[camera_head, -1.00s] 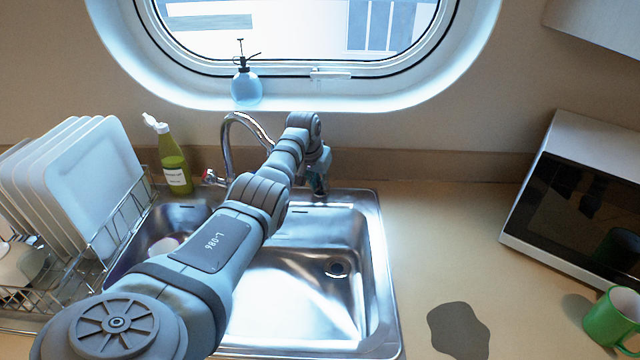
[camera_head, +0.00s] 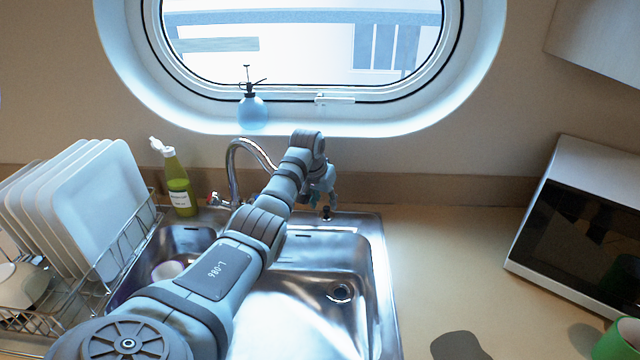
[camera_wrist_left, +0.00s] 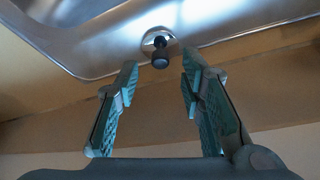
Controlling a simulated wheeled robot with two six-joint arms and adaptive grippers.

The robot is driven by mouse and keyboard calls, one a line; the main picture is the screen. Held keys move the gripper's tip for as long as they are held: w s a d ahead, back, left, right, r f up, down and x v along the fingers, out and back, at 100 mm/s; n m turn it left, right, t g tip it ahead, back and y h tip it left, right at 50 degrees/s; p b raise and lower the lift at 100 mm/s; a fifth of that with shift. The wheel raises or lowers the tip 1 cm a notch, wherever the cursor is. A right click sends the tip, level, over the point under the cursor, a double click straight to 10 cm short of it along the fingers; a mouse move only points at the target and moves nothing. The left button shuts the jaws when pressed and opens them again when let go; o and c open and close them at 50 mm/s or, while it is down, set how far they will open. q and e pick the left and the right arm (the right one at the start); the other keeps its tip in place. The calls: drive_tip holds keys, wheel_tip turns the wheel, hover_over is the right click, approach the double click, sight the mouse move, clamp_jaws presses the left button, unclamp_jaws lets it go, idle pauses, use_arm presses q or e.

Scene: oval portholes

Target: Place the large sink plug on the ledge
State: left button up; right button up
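The sink plug, a black knob on a round chrome disc (camera_head: 326,214), stands upright on the metal rim at the back of the sink. In the left wrist view the plug (camera_wrist_left: 160,50) shows between and beyond my fingertips. My left gripper (camera_head: 320,197) is just above it in the head view. In the wrist view the left gripper (camera_wrist_left: 159,68) has its two green-padded fingers apart, with nothing between them. The window ledge (camera_head: 370,124) is above and behind the faucet. My right gripper is not in view.
A blue spray bottle (camera_head: 252,110) stands on the ledge's left part; the ledge to its right is clear. The curved faucet (camera_head: 234,165) is left of my gripper. A green bottle (camera_head: 178,185) and dish rack (camera_head: 110,262) are left, a microwave (camera_head: 580,235) right.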

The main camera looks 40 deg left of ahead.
use_arm(q)
drive_tip(key=v, duration=0.9)
drive_tip(key=shift+p, duration=0.3)
